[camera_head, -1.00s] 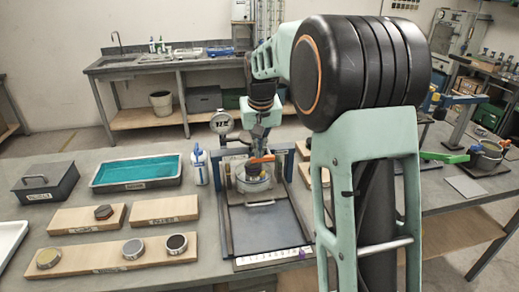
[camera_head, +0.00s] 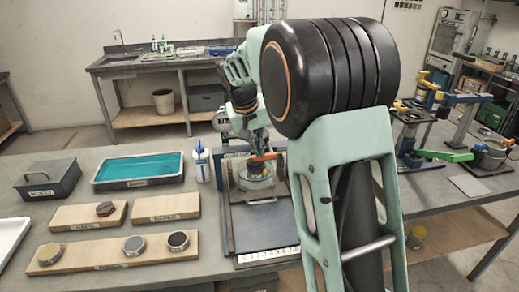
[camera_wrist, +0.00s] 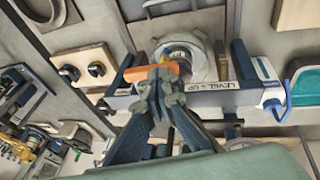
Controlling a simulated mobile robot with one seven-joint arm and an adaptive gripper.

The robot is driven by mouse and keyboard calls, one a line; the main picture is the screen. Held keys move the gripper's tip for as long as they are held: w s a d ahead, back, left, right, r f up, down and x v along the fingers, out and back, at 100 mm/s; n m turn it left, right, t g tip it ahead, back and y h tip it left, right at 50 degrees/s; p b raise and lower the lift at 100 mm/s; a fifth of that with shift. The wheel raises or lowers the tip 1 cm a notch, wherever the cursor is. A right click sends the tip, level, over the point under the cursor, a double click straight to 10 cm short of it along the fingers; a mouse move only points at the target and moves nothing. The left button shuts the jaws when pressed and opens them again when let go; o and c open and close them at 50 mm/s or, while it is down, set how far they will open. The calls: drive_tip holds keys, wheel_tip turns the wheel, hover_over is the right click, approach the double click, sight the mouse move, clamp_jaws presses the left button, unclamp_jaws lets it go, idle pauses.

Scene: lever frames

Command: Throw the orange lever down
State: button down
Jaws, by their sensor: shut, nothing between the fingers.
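The orange lever (camera_head: 265,157) is on a fixture with a clear round vessel (camera_head: 256,174), on the near bench in the head view. In the head view my gripper (camera_head: 257,146) is small, just above the lever.
A white-and-blue bottle (camera_head: 201,163) stands left of the fixture, beside a teal-filled tray (camera_head: 138,170). Wooden boards (camera_head: 88,214) with pucks lie at front left. A green-handled device (camera_head: 446,156) stands at right. My arm hides the bench right of the fixture.

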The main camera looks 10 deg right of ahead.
drive_tip(key=f+h+b, duration=0.1)
drive_tip(key=h+b, duration=0.1)
drive_tip(key=a+f+n+h+b, duration=0.1)
drive_tip(key=f+h+b, duration=0.1)
drive_tip(key=h, duration=0.1)
drive_tip(key=f+h+b, duration=0.1)
drive_tip(key=h+b, duration=0.1)
drive_tip(key=h, duration=0.1)
drive_tip(key=shift+a+f, duration=0.15)
drive_tip(key=shift+f, duration=0.1)
drive_tip(key=shift+d+f+n+t+h+b, duration=0.35)
drive_tip(key=shift+f+h+b, duration=0.1)
drive_tip(key=shift+h+b, duration=0.65)
drive_tip(key=shift+d+f+n+t+h+b, duration=0.25)
drive_tip(key=shift+f+h+b, duration=0.2)
drive_tip(key=shift+h+b, duration=0.6)
drive_tip(key=shift+d+f+n+t+h+b, duration=0.25)
drive_tip(key=shift+f+n+t+h+b, duration=0.2)
drive_tip(key=shift+h+b, duration=0.65)
drive_tip(key=shift+h, duration=0.35)
drive_tip(key=shift+a, duration=0.1)
